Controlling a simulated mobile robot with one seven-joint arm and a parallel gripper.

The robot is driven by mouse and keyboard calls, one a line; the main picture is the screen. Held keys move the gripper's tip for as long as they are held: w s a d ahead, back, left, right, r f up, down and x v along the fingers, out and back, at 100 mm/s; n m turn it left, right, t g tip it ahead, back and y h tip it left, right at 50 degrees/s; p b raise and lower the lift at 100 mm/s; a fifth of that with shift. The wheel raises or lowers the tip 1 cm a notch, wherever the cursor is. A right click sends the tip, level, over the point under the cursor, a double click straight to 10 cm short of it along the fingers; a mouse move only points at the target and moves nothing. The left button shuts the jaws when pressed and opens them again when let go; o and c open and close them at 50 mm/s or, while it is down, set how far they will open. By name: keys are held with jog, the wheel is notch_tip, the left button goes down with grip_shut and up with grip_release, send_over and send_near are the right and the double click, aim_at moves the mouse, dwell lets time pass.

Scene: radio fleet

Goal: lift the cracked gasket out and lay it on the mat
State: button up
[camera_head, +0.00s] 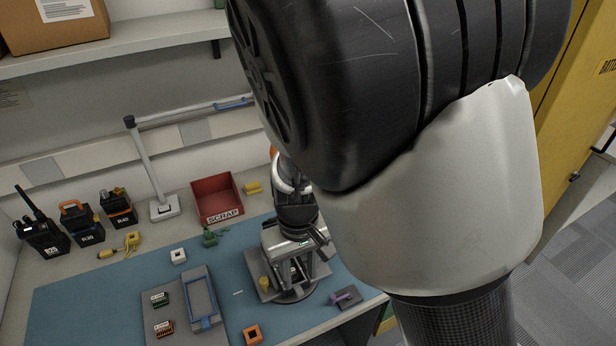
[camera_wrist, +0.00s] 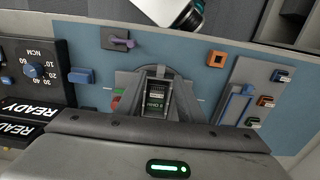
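My gripper (camera_head: 303,238) points down over a grey fixture (camera_head: 270,290) on the blue mat (camera_head: 100,288). In the wrist view, a small dark unit with a pale label and green marks (camera_wrist: 156,103) sits between grey upright sides in the fixture. My gripper's grey body fills the bottom of that view; I cannot tell its fingers from the fixture's sides. No cracked gasket can be made out; the gripper hides part of the fixture. A blue rectangular frame (camera_head: 202,297) lies on a grey tray (camera_head: 180,284) left of the fixture.
A red SCRAP bin (camera_head: 217,199) stands behind the mat. Several radios (camera_head: 40,237) stand at the back left. An orange square piece (camera_head: 252,334), a white one (camera_head: 178,256) and a purple-handled piece (camera_head: 345,297) lie around the fixture. Mat on the left is clear.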

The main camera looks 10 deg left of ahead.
aim_at(300, 292)
jog(key=f+b, duration=0.1)
jog(key=f, duration=0.4)
jog(key=shift+s, duration=0.2)
jog(key=shift+c, duration=0.4)
grip_shut()
